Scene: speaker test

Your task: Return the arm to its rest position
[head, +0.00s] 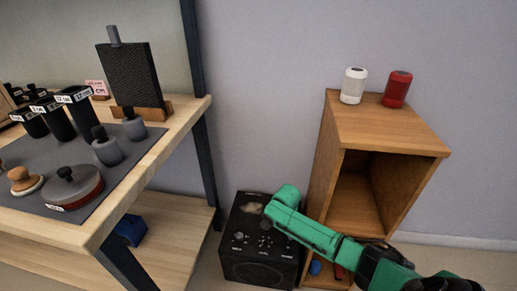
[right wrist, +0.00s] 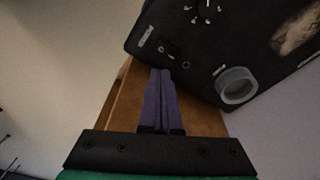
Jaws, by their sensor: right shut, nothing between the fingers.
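My right arm (head: 315,232), with green links, comes in from the lower right in the head view and reaches over the black speaker box (head: 258,272). The right gripper (head: 267,221) is over the top of the speaker, small and partly hidden by its own arm. In the right wrist view, its two purple fingers (right wrist: 160,80) are shut together with nothing between them. The speaker's panel (right wrist: 205,50), with knobs and a grey ring, shows beyond the fingertips. I cannot tell whether they touch it. My left gripper is not in view.
A wooden cabinet (head: 345,122) stands right of the speaker, close to my arm, with a white canister (head: 353,86) and a red canister (head: 397,90) on top. A wooden shelf table (head: 165,150) with black containers is at left. A blue object (head: 130,230) lies on its lower shelf.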

